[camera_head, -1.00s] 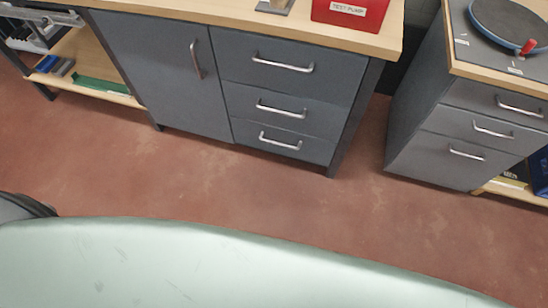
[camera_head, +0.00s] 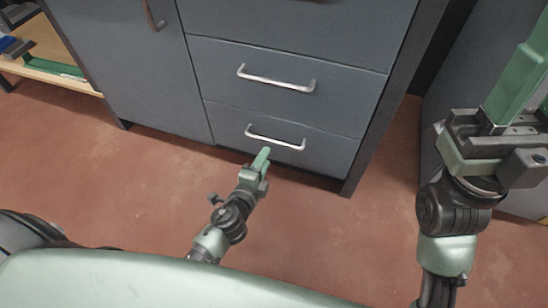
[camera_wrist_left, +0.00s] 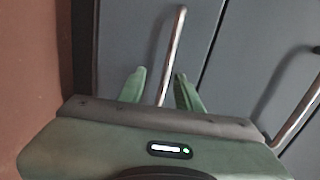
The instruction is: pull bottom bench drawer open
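The bottom bench drawer (camera_head: 325,152) is a grey front, flush with the cabinet, so it looks closed. Its silver bar handle (camera_head: 275,141) runs across its upper part. My left gripper (camera_head: 264,154) is just in front of this handle, near its middle. In the left wrist view the green fingers of my left gripper (camera_wrist_left: 160,88) stand apart, one on each side of the handle (camera_wrist_left: 173,50). I cannot tell if they touch it. My right gripper (camera_head: 520,75) is raised at the right, away from the drawers; its finger opening is unclear.
The middle drawer (camera_head: 345,92) with its own handle (camera_head: 275,80) is directly above; that handle also shows in the left wrist view (camera_wrist_left: 300,112). A cabinet door (camera_head: 135,75) is to the left. A second grey cabinet (camera_head: 450,70) stands at the right. Red-brown floor (camera_head: 140,180) in front is clear.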

